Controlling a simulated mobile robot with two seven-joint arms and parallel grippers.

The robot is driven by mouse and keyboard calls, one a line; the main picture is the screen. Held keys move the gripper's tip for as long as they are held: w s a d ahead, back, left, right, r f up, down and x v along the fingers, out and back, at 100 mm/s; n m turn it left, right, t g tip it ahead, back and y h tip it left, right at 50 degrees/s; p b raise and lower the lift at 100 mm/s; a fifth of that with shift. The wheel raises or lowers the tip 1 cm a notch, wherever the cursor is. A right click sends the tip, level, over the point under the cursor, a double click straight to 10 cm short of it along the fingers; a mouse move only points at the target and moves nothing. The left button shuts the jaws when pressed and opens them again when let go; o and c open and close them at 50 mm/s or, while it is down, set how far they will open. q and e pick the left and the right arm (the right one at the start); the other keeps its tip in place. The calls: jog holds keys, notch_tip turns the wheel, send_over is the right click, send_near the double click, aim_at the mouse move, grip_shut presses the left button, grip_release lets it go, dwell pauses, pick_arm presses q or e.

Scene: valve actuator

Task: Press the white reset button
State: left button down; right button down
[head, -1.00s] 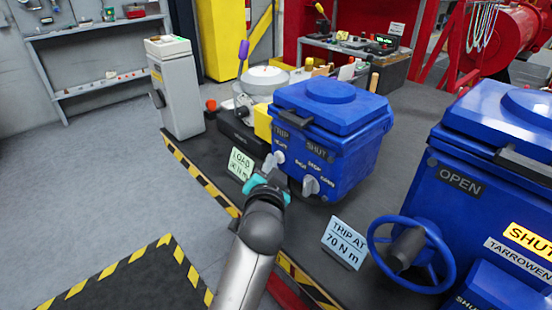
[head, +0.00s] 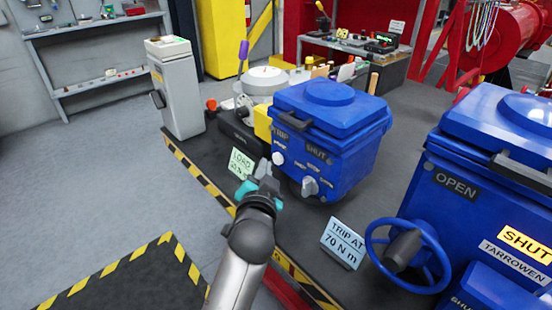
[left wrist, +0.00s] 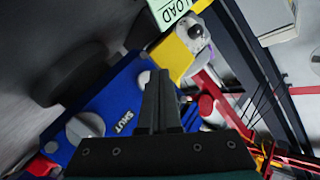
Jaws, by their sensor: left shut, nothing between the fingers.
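The blue actuator box (head: 345,160) stands on the dark bench in the head view. On its front, below the TRIP label, is a small round white button (head: 278,158); its own lettering is too small to read. A grey knob (head: 310,187) sits lower right of it. My left gripper (head: 263,170) is shut and empty, just in front of and left of the white button, apparently apart from it. In the left wrist view the shut fingers (left wrist: 160,78) point at the box's edge, and a white round part (left wrist: 145,78) shows partly hidden beside them. My right gripper is out of view.
A LOAD card (head: 241,163) stands left of my gripper, and a yellow block (head: 263,122) adjoins the box. A TRIP AT 70 N m card (head: 343,243) and a larger blue actuator with a handwheel (head: 408,250) are at right.

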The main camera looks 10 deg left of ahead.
pick_arm(q)
jog(key=s+a+p, duration=0.1)
jog(key=s, duration=0.1)
jog(key=s+a+p, duration=0.1)
jog(key=a, duration=0.1)
jog(key=shift+s, duration=0.4)
dwell(0.4)
